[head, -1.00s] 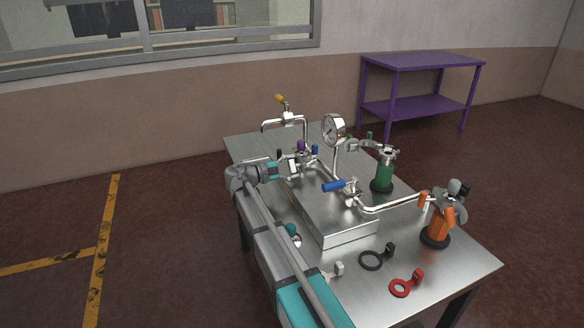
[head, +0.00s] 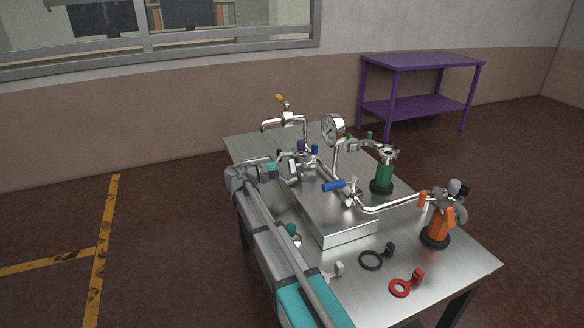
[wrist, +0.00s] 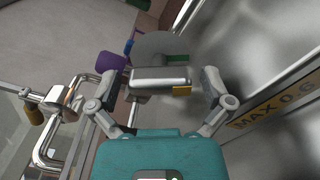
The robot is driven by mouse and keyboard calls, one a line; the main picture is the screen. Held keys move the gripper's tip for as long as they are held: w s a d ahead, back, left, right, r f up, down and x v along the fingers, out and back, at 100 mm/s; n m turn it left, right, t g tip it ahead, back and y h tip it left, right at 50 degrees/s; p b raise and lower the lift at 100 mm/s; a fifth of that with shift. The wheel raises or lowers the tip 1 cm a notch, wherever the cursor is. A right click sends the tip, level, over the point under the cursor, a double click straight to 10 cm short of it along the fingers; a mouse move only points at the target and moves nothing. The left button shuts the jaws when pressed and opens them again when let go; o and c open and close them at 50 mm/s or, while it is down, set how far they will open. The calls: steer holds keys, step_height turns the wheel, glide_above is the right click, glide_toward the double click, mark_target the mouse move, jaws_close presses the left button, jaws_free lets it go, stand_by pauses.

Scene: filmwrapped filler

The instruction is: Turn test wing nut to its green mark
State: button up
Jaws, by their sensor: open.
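In the wrist view a pale metal bar (wrist: 160,77) with a yellow tab (wrist: 182,91) at its lower right lies across the space between my fingers; it looks like the wing nut. Behind it is a grey disc (wrist: 160,46) with a green mark (wrist: 178,57) on its right side and a blue piece on its left. My gripper (wrist: 168,76) is open, one finger at each end of the bar. I cannot tell whether either finger touches it. In the head view my gripper (head: 287,164) is at the fittings on the block's far left; the nut is too small to make out there.
A purple knob (wrist: 110,62) sits close to my left finger. Bent pipe (wrist: 50,145) stands at left. In the head view, a gauge (head: 333,128), a blue-handled valve (head: 334,186), green (head: 384,176) and orange (head: 437,225) fittings stand right. Loose rings (head: 371,260) lie in front.

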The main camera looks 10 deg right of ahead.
steer(key=s+a, duration=0.2)
steer(key=a, duration=0.9)
steer(key=shift+s+a, duration=0.2)
steer(key=shift+a, duration=0.2)
